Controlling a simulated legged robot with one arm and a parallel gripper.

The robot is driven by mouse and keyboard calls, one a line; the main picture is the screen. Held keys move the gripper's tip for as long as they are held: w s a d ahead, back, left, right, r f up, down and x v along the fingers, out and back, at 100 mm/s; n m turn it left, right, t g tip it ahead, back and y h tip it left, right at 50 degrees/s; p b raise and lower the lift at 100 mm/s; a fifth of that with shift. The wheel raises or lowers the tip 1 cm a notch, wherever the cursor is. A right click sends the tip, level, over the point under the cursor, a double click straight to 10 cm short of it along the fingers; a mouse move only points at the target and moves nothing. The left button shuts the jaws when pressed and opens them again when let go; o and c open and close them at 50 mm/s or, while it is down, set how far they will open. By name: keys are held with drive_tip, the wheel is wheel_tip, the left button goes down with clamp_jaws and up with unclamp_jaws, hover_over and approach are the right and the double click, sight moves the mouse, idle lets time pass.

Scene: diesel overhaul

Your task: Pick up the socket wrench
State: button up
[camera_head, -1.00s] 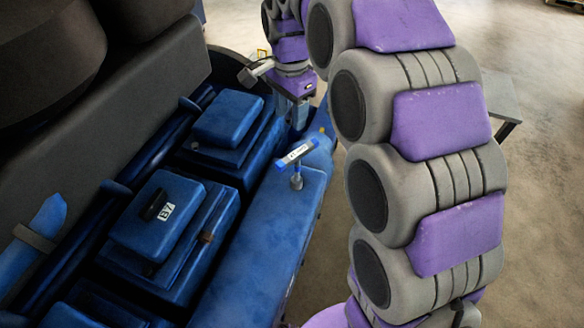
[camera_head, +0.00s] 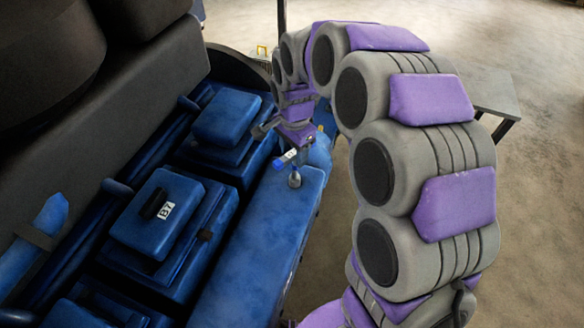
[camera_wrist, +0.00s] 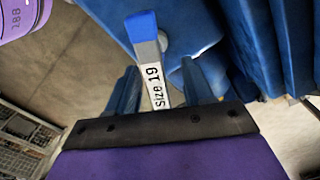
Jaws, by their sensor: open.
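The socket wrench (camera_head: 288,157) is T-shaped, with a pale handle and a blue end. In the wrist view the handle (camera_wrist: 150,62), marked "Size 19", runs between the two blue fingers of my gripper (camera_wrist: 158,68). The fingers are open, with a gap on both sides of the handle. The handle's other end is hidden behind the gripper's dark front plate.
The blue engine (camera_head: 250,265) carries raised blocks, one labelled B7 (camera_head: 158,215), left of the wrench. A grey table (camera_head: 490,95) stands at the right. The floor to the right is mostly clear.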

sight(295, 169)
drive_tip(key=f, duration=0.1)
drive_tip(key=d+f, duration=0.1)
drive_tip(key=shift+f, duration=0.35)
drive_tip(key=shift+a, duration=0.75)
drive_tip(key=c, duration=0.5)
drive_tip(key=shift+d, duration=0.6)
clamp_jaws()
drive_tip(key=shift+a, duration=0.2)
